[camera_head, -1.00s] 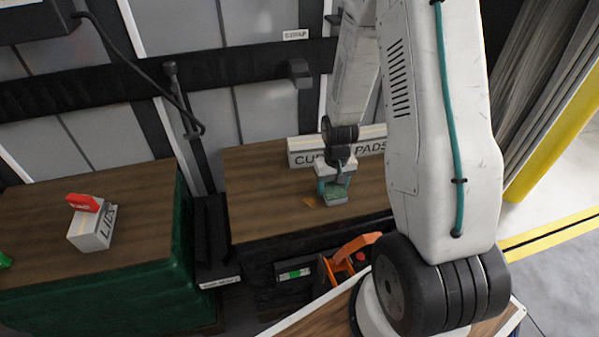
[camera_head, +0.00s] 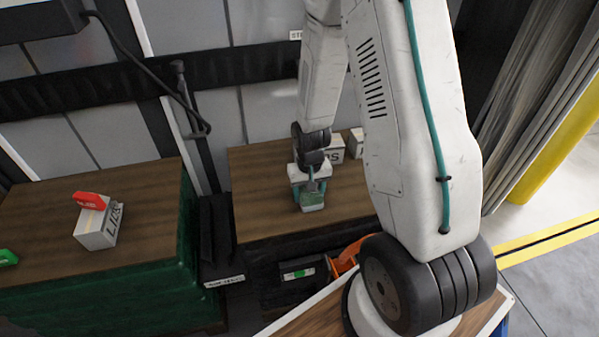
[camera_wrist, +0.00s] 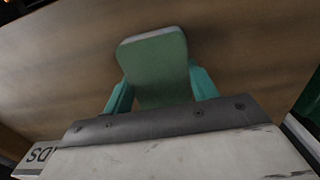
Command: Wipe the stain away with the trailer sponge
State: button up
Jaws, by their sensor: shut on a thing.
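My gripper (camera_head: 310,189) is shut on the green sponge (camera_head: 312,208), low over the front part of the right wooden worktop (camera_head: 258,190). In the wrist view the sponge (camera_wrist: 155,62) sits between the two teal fingers of my gripper (camera_wrist: 162,92), with brown wood around it. I cannot tell whether the sponge touches the wood. No stain shows now in either view; the spot where an orange-brown patch showed earlier is at or under the sponge and gripper.
A white lettered box (camera_head: 335,150) stands behind my gripper, partly hidden by my arm. On the left worktop (camera_head: 45,222) are a white LIDS box (camera_head: 97,230), a red block (camera_head: 90,200) and a green thing (camera_head: 7,258). An orange object (camera_head: 345,263) lies in front of the right worktop.

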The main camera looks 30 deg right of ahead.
jog(key=shift+w+a, duration=0.1)
jog(key=shift+a, duration=0.4)
jog(key=shift+w+a+r, duration=0.15)
jog(key=shift+w+a, duration=0.05)
jog(key=shift+w, duration=0.05)
notch_tip(320, 180, up, 3)
jog(key=shift+s+f, duration=0.15)
jog(key=shift+f, duration=0.05)
jog(key=shift+d+r, duration=0.1)
jog(key=shift+r, duration=2.55)
